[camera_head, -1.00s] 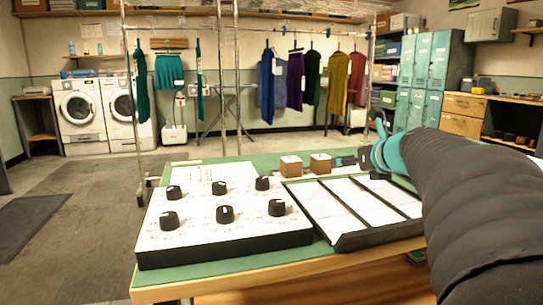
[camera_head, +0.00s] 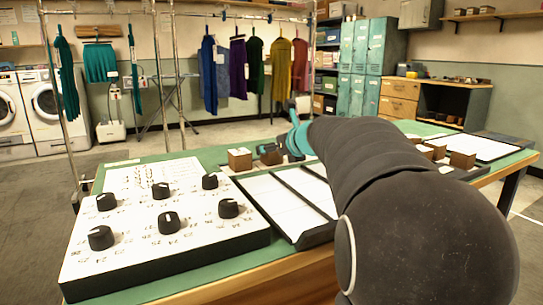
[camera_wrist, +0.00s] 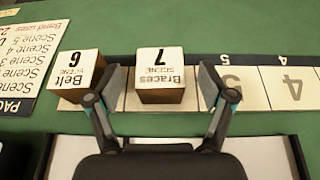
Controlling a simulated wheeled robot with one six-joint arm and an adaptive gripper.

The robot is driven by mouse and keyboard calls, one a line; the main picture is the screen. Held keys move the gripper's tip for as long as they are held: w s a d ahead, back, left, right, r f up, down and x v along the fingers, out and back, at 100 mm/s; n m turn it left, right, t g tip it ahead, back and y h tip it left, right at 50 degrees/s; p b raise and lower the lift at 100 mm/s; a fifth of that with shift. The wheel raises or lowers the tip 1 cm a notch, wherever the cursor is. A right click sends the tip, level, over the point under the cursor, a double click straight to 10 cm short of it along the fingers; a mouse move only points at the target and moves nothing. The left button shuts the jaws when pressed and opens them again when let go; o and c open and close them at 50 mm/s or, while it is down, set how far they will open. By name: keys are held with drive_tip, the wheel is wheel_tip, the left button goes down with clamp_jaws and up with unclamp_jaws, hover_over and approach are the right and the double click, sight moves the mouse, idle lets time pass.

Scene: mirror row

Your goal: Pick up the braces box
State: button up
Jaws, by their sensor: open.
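The braces box (camera_wrist: 160,84) is a brown block with a white top reading "Braces, Scene 7", upside down in the wrist view. It stands on a pale numbered strip. My gripper (camera_wrist: 162,80) is open, with one finger on each side of the braces box; the left finger is in the narrow gap beside the belt box (camera_wrist: 78,75). I cannot tell whether either finger touches a box. In the head view my gripper (camera_head: 281,150) is at the far side of the table, partly hiding a box there. One brown box (camera_head: 240,159) shows clearly to its left.
A white panel with black knobs (camera_head: 160,225) and a divided tray (camera_head: 285,203) lie on the green table nearer my body. More brown boxes (camera_head: 462,159) stand on the right. A clothes rail (camera_head: 67,130) is behind. A printed sheet (camera_wrist: 28,55) lies left of the belt box.

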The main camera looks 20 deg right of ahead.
drive_tip(key=x, duration=0.4)
drive_tip(key=shift+s+f+b, duration=0.1)
drive_tip(key=shift+f+b, duration=0.2)
drive_tip(key=shift+b, duration=0.05)
drive_tip(key=shift+w+f, duration=0.15)
drive_tip(key=shift+w, duration=0.35)
drive_tip(key=c, duration=1.2)
